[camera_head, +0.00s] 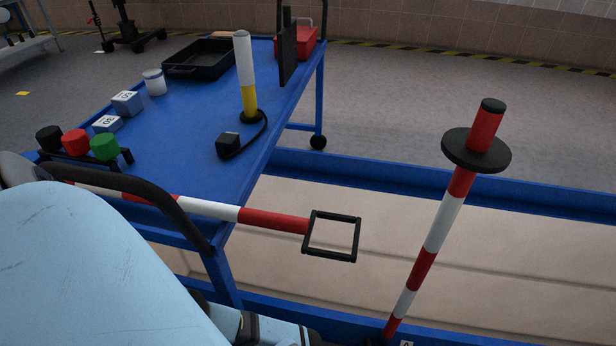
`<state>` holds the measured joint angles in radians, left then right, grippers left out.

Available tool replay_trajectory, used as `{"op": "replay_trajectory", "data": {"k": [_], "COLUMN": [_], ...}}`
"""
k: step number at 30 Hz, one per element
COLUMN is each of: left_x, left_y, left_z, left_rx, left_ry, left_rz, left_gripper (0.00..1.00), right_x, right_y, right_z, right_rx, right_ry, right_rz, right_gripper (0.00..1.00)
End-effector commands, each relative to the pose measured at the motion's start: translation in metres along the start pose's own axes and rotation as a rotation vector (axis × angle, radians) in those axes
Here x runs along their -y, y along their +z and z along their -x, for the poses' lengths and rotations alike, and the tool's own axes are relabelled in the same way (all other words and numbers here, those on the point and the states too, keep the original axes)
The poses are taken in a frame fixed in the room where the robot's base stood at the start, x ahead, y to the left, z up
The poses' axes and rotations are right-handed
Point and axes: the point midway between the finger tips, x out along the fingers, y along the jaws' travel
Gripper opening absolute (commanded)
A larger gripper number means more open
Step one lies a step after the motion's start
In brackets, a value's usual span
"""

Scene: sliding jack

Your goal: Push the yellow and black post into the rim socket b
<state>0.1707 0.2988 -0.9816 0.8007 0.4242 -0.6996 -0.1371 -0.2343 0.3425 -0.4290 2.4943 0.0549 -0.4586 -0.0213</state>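No yellow and black post shows in this view. A red and white striped post (436,235) with a black disc near its top stands slightly tilted at the right. Its foot meets the blue rim (480,338) at the bottom edge, beside a small label (406,343) that seems to read A. Socket b cannot be made out. A red and white bar (235,213) ends in a black square loop (332,236) and reaches right, past the cart, above the beige pit. Neither of my grippers is in view.
A blue cart (195,120) holds a black tray (200,60), a white and yellow lamp-like cylinder (245,75), a white can (154,82), numbered blocks (127,102) and a red box (308,42). A scratched light blue body (90,270) fills the lower left. The beige pit (500,250) is open.

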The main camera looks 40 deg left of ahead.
Motion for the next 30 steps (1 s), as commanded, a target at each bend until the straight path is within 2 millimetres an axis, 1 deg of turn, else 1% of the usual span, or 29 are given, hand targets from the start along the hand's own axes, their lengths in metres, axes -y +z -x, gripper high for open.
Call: {"op": "replay_trajectory", "data": {"k": [1,2,3,5,6,7,30], "left_x": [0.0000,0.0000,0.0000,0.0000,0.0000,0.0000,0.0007], "left_y": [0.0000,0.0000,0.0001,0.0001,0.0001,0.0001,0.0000], "left_z": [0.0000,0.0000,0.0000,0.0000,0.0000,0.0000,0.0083], "left_rx": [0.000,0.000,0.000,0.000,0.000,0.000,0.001], "left_ry": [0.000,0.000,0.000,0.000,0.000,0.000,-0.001], "left_rz": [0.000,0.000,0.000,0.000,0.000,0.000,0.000], "left_gripper": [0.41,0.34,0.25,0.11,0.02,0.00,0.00], "right_x": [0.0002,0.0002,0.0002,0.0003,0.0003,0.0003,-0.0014], "right_y": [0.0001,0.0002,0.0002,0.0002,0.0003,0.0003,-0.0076], "right_z": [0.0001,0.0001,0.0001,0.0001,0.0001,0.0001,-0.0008], "right_rx": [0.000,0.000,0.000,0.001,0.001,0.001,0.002], "right_ry": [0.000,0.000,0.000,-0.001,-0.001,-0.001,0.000], "right_rz": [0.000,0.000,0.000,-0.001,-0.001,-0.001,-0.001], "right_gripper": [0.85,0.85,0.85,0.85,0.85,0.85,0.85]}}
